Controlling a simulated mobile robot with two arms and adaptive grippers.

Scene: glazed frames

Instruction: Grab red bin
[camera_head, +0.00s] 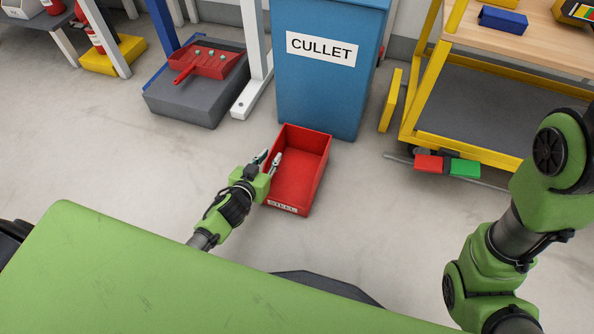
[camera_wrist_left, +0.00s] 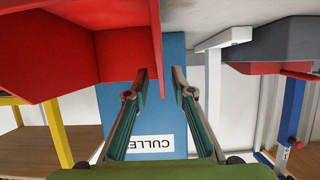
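The red bin (camera_head: 299,178) is an open, empty box on the floor in front of the blue cullet container, with a white label on its near wall that seems to read STEEL. My left gripper (camera_head: 268,157) is at the bin's left wall, fingers apart. One finger looks outside the wall and the other over its rim. In the left wrist view the picture is upside down; the bin (camera_wrist_left: 70,45) fills the upper left, and its wall edge lies between the open fingers of my left gripper (camera_wrist_left: 160,72). I cannot tell whether they touch it. My right gripper is out of view.
The blue cullet container (camera_head: 318,85) stands right behind the bin. A grey block (camera_head: 195,105) with a red dustpan (camera_head: 208,62) is at the left. A yellow-framed workbench (camera_head: 465,145) is at the right. The floor left of the bin is clear.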

